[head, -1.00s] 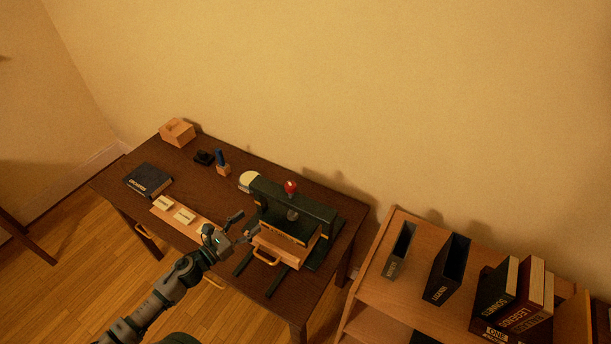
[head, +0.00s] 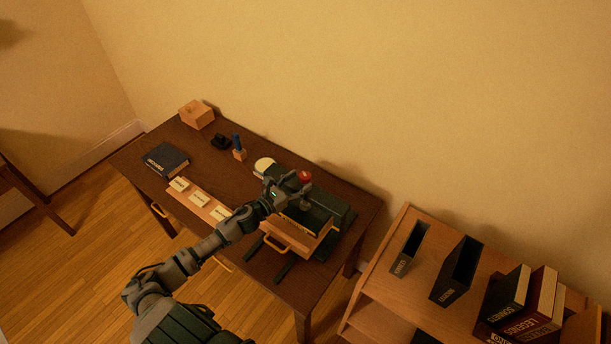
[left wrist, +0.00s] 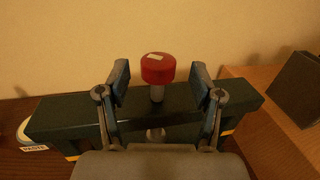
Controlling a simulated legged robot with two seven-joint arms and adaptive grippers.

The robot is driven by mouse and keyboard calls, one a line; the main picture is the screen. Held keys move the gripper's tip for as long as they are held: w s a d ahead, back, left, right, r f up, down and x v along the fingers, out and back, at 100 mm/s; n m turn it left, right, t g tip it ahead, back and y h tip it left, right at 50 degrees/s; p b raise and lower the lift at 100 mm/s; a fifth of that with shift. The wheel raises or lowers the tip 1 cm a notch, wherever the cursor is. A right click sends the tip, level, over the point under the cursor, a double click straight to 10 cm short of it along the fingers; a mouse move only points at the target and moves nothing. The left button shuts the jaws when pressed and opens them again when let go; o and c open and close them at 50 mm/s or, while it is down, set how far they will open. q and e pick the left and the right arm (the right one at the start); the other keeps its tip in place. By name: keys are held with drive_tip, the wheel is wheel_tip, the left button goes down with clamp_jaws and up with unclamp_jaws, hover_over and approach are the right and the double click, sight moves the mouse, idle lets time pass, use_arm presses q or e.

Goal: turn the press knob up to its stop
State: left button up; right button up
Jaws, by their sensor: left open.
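The press (head: 318,217) stands on the dark desk, a dark green frame with a beam across its top. Its red knob (head: 305,176) sits on a grey stem above the beam. In the left wrist view the knob (left wrist: 158,68) has a pale mark on its top and stands between the two fingers. My left gripper (head: 292,190) is open at the knob, with a finger on either side and a gap to each. The knob looks a little beyond the fingertips in the wrist view. My right gripper is not seen.
A wooden drawer with a yellow handle (head: 275,243) juts from the press front. Label tiles on a strip (head: 199,200), a dark book (head: 166,159), a wooden box (head: 196,114) and a stamp (head: 238,147) lie on the desk (head: 195,150). A shelf (head: 422,268) with books stands right.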

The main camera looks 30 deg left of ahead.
sight(305, 175)
use_arm(q)
drive_tip(key=x, duration=0.3)
drive_tip(key=shift+a, duration=0.1)
drive_tip(key=shift+w+a+f, duration=0.1)
drive_tip(key=shift+w, duration=0.15)
drive_tip(key=c, duration=1.2)
drive_tip(key=shift+o, duration=0.2)
